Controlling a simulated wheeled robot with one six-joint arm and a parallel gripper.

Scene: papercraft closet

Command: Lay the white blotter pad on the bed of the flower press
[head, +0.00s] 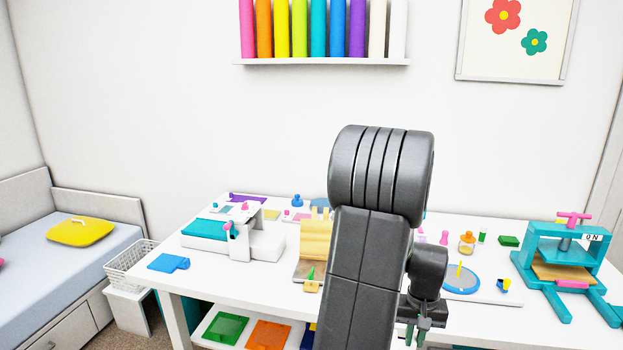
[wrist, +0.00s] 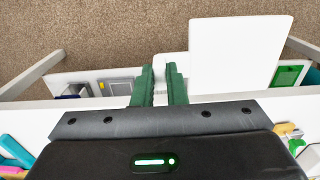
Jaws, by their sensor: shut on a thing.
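The white blotter pad (wrist: 238,50) is a flat white square in the wrist view, with a small white tab at its left side. My gripper (wrist: 160,72) has green fingers shut on that tab, so the pad hangs out to the right of the fingers, over the floor in front of the table edge. The pad does not show in the head view, where my arm fills the middle. The flower press (head: 565,255) is a teal frame with a pink screw handle at the table's right end. Its tan bed (head: 563,272) shows beneath the raised teal plate, with a pink piece at the front.
The white table (head: 480,317) also holds a blue round mat (head: 461,279) left of the press, a teal-and-white machine (head: 235,235) and a blue piece (head: 169,262). A shelf below bears green and orange sheets (head: 268,335). A bed with a yellow pillow (head: 80,231) stands left.

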